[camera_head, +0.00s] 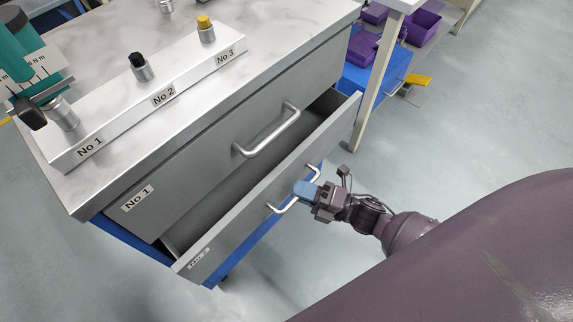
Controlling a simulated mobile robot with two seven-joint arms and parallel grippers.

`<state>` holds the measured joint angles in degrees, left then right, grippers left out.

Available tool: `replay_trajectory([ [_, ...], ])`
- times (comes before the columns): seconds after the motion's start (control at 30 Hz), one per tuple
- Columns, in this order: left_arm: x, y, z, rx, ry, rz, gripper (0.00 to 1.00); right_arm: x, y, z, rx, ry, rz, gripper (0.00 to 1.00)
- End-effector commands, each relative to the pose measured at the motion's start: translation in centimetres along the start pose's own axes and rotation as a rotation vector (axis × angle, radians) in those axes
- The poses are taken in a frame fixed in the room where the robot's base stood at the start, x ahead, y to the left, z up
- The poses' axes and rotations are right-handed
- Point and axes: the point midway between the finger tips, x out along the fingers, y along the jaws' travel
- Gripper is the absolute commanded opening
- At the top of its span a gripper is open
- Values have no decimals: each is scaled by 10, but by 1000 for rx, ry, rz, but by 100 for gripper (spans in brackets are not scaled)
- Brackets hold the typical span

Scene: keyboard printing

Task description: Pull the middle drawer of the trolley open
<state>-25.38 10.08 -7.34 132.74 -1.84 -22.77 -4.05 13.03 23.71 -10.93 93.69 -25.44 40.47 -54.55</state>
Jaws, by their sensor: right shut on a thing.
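The grey trolley (160,185) has a top drawer labelled No 1 (137,198), which is closed. Below it, the middle drawer (235,238) stands partly open, with its front panel out from the body and its dark interior showing as a long gap. Its silver handle (283,207) is on the front panel. My right gripper (305,190) comes in from the right and is shut on this handle, hiding the handle's middle. My left gripper is not in view.
The top drawer's handle (268,130) juts out above the gap. Purple bins (422,25) and a table leg (375,85) are at the back right. Grey floor is free at right.

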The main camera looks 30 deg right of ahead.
Motion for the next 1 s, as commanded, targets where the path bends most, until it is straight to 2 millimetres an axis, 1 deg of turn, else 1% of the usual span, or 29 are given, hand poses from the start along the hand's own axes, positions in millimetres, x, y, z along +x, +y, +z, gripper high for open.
replay_trajectory([
  [0.03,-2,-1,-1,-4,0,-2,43,-14,4,-5,-2,-2,-3,0],
  [0.2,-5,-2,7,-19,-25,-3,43,-56,13,-22,-1,-2,-2,0],
  [0.3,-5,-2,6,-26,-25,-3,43,-78,17,-32,-1,-2,-2,0],
  [0.5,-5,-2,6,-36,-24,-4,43,-113,24,-46,0,-2,-1,0],
  [0.6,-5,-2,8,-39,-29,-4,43,-124,26,-51,-1,-1,-1,0],
  [0.7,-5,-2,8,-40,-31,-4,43,-131,27,-54,-1,-1,-1,0],
  [1.0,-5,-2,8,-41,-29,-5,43,-134,27,-55,-1,-1,0,0],
])
